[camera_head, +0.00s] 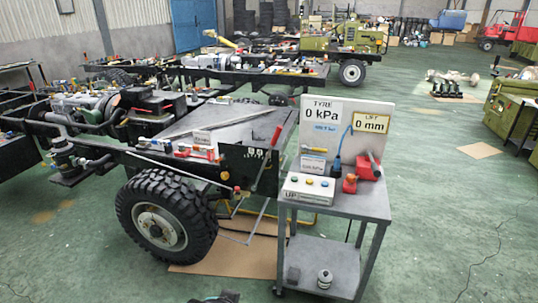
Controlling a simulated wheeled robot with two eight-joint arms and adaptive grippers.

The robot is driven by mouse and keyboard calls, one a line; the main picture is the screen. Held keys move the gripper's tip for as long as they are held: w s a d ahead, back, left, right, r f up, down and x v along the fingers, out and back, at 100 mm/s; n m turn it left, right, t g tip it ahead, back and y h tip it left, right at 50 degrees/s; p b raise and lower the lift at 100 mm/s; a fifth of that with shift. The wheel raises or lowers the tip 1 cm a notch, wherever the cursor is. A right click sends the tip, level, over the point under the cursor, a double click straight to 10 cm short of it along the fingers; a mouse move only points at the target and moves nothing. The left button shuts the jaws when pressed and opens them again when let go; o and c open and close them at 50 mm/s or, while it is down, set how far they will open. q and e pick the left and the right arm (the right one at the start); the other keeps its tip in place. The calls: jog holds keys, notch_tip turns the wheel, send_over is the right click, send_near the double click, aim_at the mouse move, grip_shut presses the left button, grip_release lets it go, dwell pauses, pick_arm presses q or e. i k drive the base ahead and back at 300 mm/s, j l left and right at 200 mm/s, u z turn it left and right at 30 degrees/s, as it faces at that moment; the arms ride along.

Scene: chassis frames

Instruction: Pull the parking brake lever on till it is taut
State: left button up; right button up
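A lever with a red grip (276,136) stands beside the dark panel on the near side of the chassis frame. It leans slightly, with its grip at the top and its thin shaft running down beside the panel. I take it for the parking brake lever; its pivot is hard to make out. Thin rods or a cable run below it near the wheel. Neither gripper can be made out. A small dark shape (222,297) is cut off at the bottom edge, and I cannot tell what it is.
A grey cart (345,204) with gauge board (334,125) and button box (307,188) stands close right of the lever. A large tyre (166,215) is at its lower left. Cardboard (240,258) lies beneath. Green floor (450,215) is clear at right.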

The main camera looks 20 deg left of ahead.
aim_at(279, 129)
jog(key=i+j+z, duration=0.15)
jog(key=i+j, duration=0.15)
jog(key=i, duration=0.2)
jog(key=i+j+z, duration=0.15)
jog(key=i+j, duration=0.2)
jog(key=i, duration=0.1)
